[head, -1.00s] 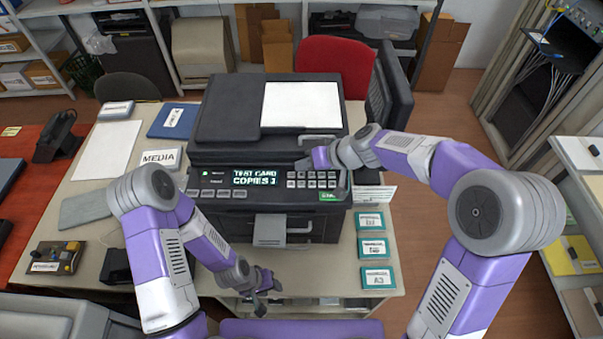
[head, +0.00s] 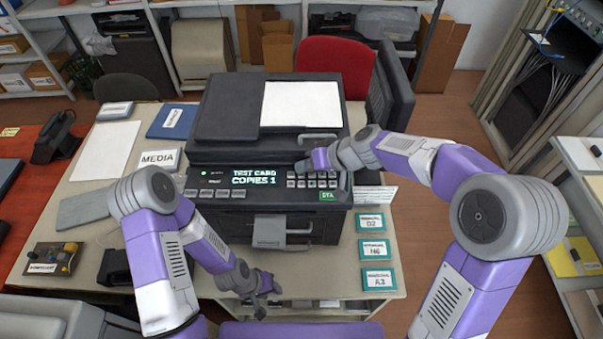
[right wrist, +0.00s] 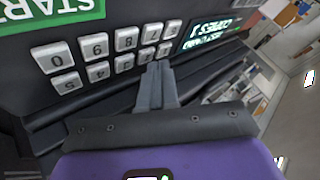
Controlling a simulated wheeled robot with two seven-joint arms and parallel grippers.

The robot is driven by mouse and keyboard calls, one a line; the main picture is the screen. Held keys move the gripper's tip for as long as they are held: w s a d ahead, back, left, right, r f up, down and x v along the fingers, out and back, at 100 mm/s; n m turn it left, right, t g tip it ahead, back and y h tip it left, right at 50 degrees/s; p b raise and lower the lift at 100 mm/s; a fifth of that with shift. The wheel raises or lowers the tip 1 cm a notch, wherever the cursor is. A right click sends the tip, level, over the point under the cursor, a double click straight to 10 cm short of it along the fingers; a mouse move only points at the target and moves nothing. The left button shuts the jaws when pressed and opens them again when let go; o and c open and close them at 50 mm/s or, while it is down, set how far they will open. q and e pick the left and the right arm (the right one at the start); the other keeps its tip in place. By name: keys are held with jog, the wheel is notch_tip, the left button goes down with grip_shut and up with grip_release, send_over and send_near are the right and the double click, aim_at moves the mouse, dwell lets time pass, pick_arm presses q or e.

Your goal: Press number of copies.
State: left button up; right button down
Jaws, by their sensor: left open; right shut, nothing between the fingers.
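The dark printer (head: 222,160) stands on the table. Its display (head: 254,178) reads "TEST CARD" and "COPIES 1". The number keypad (head: 318,181) has two rows of light keys. A green START key (head: 328,195) sits below it. In the right wrist view the keypad (right wrist: 96,70) is turned around, with START (right wrist: 50,12) at top left. My right gripper (right wrist: 158,68) is shut and empty, its fingertips at the keys nearest the display. Whether they touch a key cannot be told. My left gripper (head: 266,296) is open and empty, low in front of the printer.
Several teal-edged boxes (head: 376,250) lie right of the printer. A MEDIA label (head: 160,157) and a blue folder (head: 172,121) lie to its left. A control box with knobs (head: 54,258) is at far left. A red chair (head: 336,62) stands behind.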

aim_at(305, 175)
pick_arm(q)
jog(key=shift+f+b, duration=0.5)
pick_arm(e)
jog(key=shift+f, duration=0.4)
pick_arm(q)
jog(key=shift+r+p, duration=0.5)
pick_arm(e)
jog(key=shift+r, duration=0.85)
jog(key=shift+r+p, duration=1.8)
jog(key=shift+r, duration=0.75)
pick_arm(q)
notch_tip(305, 175, up, 3)
jog(key=shift+r, duration=0.2)
pick_arm(e)
jog(key=shift+f, duration=0.1)
